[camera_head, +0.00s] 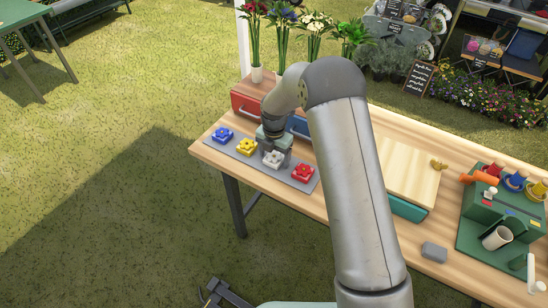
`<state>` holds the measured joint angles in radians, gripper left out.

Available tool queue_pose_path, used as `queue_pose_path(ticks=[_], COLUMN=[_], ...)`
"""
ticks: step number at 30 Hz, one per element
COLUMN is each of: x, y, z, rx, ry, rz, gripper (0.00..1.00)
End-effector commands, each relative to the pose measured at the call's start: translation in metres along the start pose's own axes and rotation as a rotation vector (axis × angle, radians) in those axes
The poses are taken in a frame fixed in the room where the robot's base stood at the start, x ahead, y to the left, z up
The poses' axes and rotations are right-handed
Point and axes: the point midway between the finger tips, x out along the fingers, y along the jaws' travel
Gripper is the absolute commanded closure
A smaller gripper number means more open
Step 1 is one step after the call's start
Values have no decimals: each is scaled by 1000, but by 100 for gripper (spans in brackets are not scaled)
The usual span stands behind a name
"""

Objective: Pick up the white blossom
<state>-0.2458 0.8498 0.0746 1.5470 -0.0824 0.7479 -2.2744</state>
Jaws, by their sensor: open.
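The white blossom (273,159) sits on a grey strip (246,161) near the front left of the wooden table. It stands in a row with a blue blossom (223,135), a yellow blossom (246,147) and a red blossom (303,173). My gripper (273,151) is open and points down, just behind or above the white blossom. Its fingertips are small here and partly hidden, so I cannot tell whether they touch the blossom.
A red box (246,105) and a blue box (299,125) stand behind the row, with several potted flowers at the back. A pale board (411,170), a grey block (434,252) and a green station (478,211) lie to the right. My arm covers the table's middle.

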Motion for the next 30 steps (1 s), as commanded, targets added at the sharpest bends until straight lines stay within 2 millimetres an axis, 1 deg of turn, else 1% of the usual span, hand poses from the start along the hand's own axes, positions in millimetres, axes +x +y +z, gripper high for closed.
queue_pose_path(ticks=[6,7,8,9,12,23,26,29,30], x=[2,2,1,1,1,-1,-8,-19,-26], y=[0,0,0,0,0,0,1,1,1], z=[0,0,0,0,0,0,0,0,0], rx=[0,0,0,0,0,0,-1,-1,-1], ry=[0,0,0,0,0,-1,-1,-2,-3], rz=[0,0,0,0,0,1,2,3,3], gripper=[22,25,33,44,70,70,70,70,70])
